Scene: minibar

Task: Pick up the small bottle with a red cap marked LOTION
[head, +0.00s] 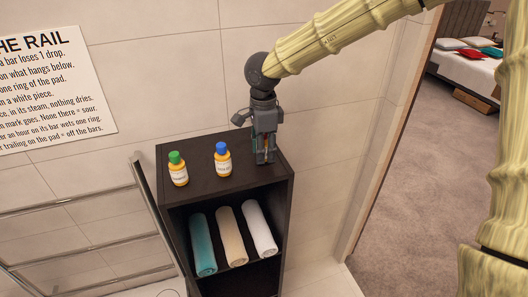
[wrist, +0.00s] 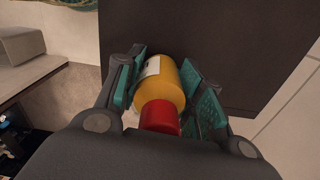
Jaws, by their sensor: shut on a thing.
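A small yellow bottle with a red cap (wrist: 160,118) and a white label sits between the teal finger pads in the wrist view. The label's wording cannot be read there. My gripper (wrist: 165,92) is shut on this bottle. In the head view my gripper (head: 264,158) points down over the right part of the dark shelf unit's top (head: 205,190) and hides most of the bottle. I cannot tell whether the bottle touches the top.
A yellow bottle with a blue cap (head: 223,160) stands just left of my gripper. Another with a green cap (head: 178,169) stands further left. Rolled towels (head: 231,235) lie in the shelf below. A tiled wall (head: 190,70) is behind, and metal rails (head: 80,207) are at left.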

